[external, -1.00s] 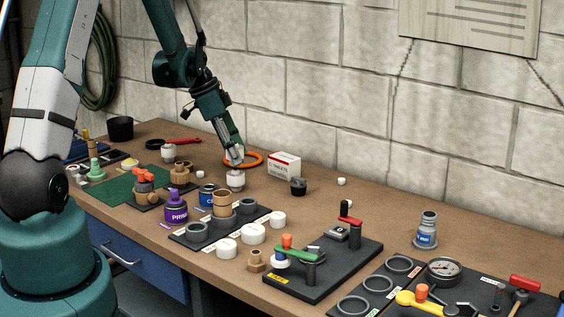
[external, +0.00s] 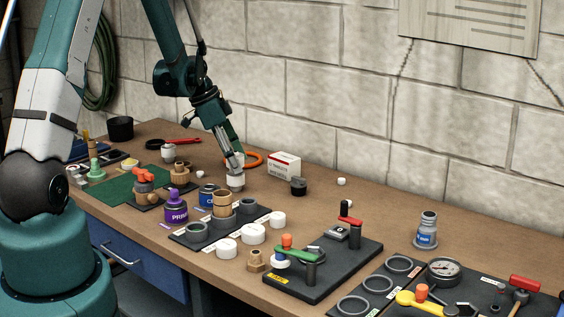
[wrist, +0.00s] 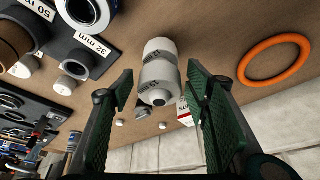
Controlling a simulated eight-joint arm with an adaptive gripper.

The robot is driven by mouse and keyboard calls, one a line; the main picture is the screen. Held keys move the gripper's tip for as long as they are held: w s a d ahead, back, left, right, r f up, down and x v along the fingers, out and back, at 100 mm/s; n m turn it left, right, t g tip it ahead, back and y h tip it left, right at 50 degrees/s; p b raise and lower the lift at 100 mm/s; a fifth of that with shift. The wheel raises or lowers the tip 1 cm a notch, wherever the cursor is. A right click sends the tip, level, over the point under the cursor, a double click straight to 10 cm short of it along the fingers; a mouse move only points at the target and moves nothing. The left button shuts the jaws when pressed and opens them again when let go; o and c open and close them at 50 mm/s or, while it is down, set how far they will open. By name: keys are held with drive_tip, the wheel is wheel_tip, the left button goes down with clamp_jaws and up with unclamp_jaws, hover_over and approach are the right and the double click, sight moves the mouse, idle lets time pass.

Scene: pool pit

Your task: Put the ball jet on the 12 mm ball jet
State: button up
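Two white fittings are in line in the wrist view, looking stacked end to end. The upper one in that picture (wrist: 160,47) and the lower one (wrist: 156,76), with a dark hole in its end, both carry small dark print that I cannot read clearly. In the external view they show as one small white stack (external: 236,182) standing on the bench. My gripper (wrist: 160,84) is open, its green padded fingers on either side of the lower fitting with visible gaps. In the external view my gripper (external: 235,162) is right over the stack, hiding part of its top.
An orange ring (wrist: 275,60) lies on the bench beside my right finger. A white-and-red box (external: 285,164) and a dark jar (external: 298,187) stand right of the stack. A rack with grey rings (external: 195,231) lies in front. The stone wall is close behind.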

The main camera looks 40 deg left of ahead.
drive_tip(key=shift+r, duration=0.2)
drive_tip(key=v, duration=1.2)
idle(0.4)
idle(0.8)
drive_tip(key=s+d+r+n+t+y, duration=0.15)
drive_tip(key=s+d+r+n, duration=0.25)
drive_tip(key=s+d+r, duration=0.9)
drive_tip(key=s+d+r+n+t+y, duration=0.1)
drive_tip(key=s+d+r+n, duration=0.1)
drive_tip(key=s+d, duration=0.3)
drive_tip(key=s+d+r+n+t, duration=0.1)
drive_tip(key=s+d+r+n, duration=0.1)
drive_tip(key=s+d, duration=0.4)
drive_tip(key=shift+s+n+t+y, duration=0.35)
drive_tip(key=shift+s+n, duration=0.15)
drive_tip(key=shift+s, duration=2.2)
